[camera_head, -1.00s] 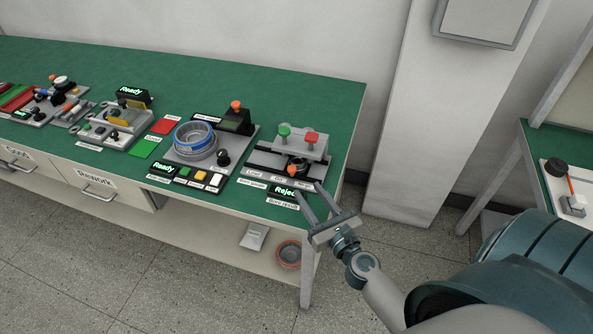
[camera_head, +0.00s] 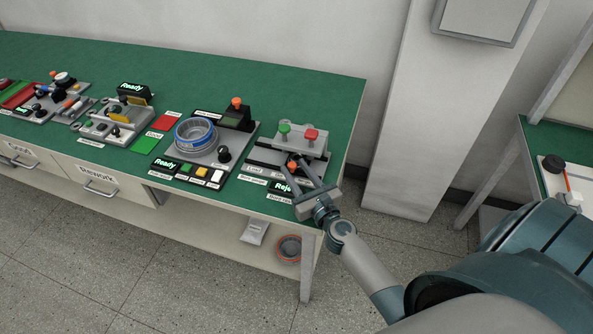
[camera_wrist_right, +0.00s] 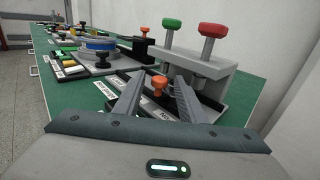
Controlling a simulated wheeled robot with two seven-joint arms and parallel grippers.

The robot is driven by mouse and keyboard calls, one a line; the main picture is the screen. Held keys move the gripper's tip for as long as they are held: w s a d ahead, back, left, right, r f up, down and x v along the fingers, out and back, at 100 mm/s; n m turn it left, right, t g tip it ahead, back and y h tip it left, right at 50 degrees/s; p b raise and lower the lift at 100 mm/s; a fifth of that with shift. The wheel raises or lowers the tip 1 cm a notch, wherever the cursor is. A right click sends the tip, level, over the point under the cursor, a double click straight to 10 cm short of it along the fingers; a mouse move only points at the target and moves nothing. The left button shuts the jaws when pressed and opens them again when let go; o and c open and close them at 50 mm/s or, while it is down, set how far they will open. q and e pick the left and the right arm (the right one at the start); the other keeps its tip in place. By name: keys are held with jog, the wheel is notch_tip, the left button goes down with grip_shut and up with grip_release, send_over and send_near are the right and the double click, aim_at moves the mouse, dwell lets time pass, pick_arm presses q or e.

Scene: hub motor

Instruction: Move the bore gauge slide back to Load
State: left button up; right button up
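The bore gauge (camera_head: 300,142) is a grey block with a green and a red knob, at the right end of the green bench. Its slide has an orange knob (camera_head: 293,165), which also shows in the right wrist view (camera_wrist_right: 157,84). The knob is near the middle of the labelled track; its exact stop is hard to tell. The Load label (camera_head: 255,169) is at the track's left. The display (camera_head: 285,186) shows a partly covered "Reject". My right gripper (camera_head: 301,174) is open, its fingers on either side of the knob in the wrist view; contact is not clear. My left gripper is not in view.
Left of the gauge stands a station with a blue-ringed part (camera_head: 196,134) and coloured buttons. Red and green pads and further fixtures lie farther left. The bench's right edge and a pale pillar (camera_head: 415,120) are close by. The floor in front is clear.

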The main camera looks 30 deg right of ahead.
grip_shut()
jog(key=w+a, duration=0.2)
jog(key=w, duration=0.1)
jog(key=w+a, duration=0.5)
jog(key=w, duration=0.1)
jog(key=shift+a, duration=0.35)
jog(key=shift+w+a, duration=0.15)
jog(key=shift+o, duration=0.2)
grip_release()
jog(key=shift+o, duration=0.7)
jog(key=shift+w+a, duration=0.1)
